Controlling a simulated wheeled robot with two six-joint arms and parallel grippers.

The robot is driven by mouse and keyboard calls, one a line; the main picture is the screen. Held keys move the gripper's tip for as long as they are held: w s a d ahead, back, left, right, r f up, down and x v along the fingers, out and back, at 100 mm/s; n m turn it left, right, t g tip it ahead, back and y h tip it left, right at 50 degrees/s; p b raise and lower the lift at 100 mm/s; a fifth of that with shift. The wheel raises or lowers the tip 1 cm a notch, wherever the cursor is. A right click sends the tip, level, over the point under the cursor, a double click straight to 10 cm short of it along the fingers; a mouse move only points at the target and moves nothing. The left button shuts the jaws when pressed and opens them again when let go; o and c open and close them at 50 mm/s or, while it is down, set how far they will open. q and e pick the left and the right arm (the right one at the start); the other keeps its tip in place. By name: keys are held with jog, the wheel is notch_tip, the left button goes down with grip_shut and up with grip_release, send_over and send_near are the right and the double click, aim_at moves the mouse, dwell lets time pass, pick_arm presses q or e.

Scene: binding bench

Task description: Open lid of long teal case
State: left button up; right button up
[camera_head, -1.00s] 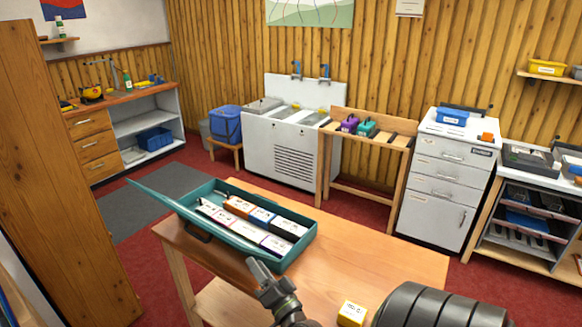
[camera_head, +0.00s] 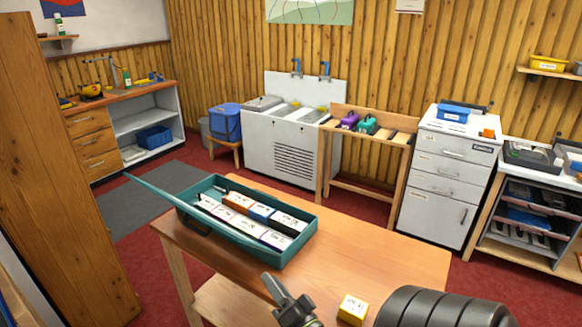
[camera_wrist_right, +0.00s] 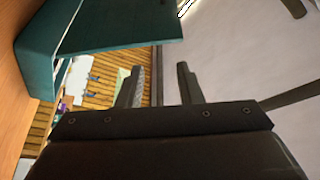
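The long teal case (camera_head: 299,247) sits on the wooden table with its lid (camera_head: 158,194) open. The lid leans out past the left end of the case and shows nearly edge-on. Several small boxes with white labels (camera_head: 240,203) stand in rows inside. My right gripper (camera_head: 274,285) is in front of the case at the bottom of the head view, apart from it. In the right wrist view its two fingers (camera_wrist_right: 160,85) are spread with nothing between them, and teal panels of the case (camera_wrist_right: 38,62) show at upper left. My left gripper is not in view.
A small yellow box (camera_head: 352,309) lies on the table (camera_head: 385,262) near its front edge. The table top right of the case is otherwise clear. A tall wooden panel (camera_head: 60,170) stands at left. Sink, shelves and drawer cabinet (camera_head: 447,170) are along the far wall.

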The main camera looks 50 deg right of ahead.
jog(key=b+v, duration=0.3)
jog(key=v, duration=0.3)
jog(key=shift+f, duration=0.15)
jog(key=shift+d, duration=0.1)
dwell(0.5)
dwell(0.4)
